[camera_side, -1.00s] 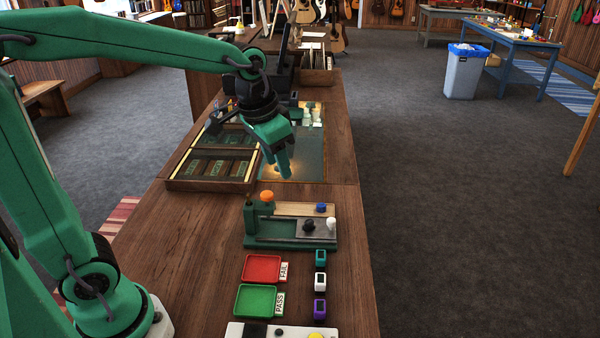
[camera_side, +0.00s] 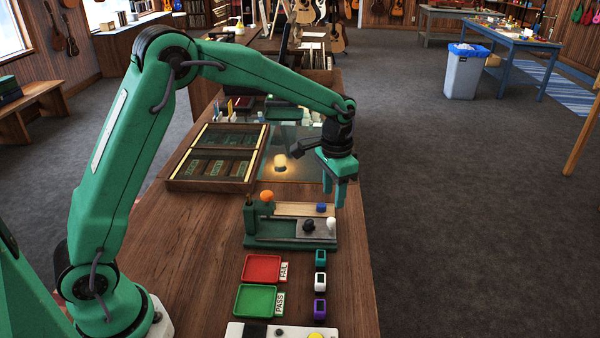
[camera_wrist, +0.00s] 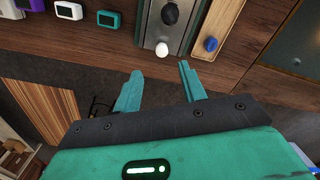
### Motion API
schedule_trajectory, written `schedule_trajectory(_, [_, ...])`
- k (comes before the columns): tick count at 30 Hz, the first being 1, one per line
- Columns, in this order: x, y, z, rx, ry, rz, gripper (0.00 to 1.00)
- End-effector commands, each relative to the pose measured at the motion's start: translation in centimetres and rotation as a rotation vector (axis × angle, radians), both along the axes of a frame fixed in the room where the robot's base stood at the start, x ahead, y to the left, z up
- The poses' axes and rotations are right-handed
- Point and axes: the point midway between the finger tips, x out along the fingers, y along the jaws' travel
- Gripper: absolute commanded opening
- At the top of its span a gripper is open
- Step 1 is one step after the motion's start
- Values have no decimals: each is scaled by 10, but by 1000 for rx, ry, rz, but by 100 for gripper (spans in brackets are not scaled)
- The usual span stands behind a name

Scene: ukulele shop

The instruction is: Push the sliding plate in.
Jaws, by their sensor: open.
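The sliding plate (camera_side: 318,235) is a grey plate lying in a green fixture (camera_side: 262,241) on the wooden bench. A black knob (camera_side: 309,226) and a white knob (camera_side: 331,223) stand on it, the white one near its right end. In the wrist view the plate (camera_wrist: 152,27) reaches towards the bench edge, with the white knob (camera_wrist: 163,49) nearest my jaws. My gripper (camera_side: 334,196) points down, open and empty, above and behind the fixture's right end. In the wrist view my fingertips (camera_wrist: 160,70) are apart, just beyond the white knob, with no contact visible.
A blue button (camera_side: 321,207) sits on the wooden strip behind the plate, and an orange knob (camera_side: 267,196) at the fixture's left. Small display boxes (camera_side: 320,257) and red (camera_side: 262,268) and green (camera_side: 255,300) trays lie in front. The bench's right edge is close to the gripper.

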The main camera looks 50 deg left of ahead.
Motion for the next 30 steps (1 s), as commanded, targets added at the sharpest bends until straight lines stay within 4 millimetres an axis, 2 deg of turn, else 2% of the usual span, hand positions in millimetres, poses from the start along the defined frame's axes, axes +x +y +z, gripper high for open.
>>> schedule_trajectory(8, [1,0,-3,0,3,-2,41])
schedule_trajectory(14, [1,0,-14,0,4,-2,41])
schedule_trajectory(30, [2,2,-73,0,4,-2,41])
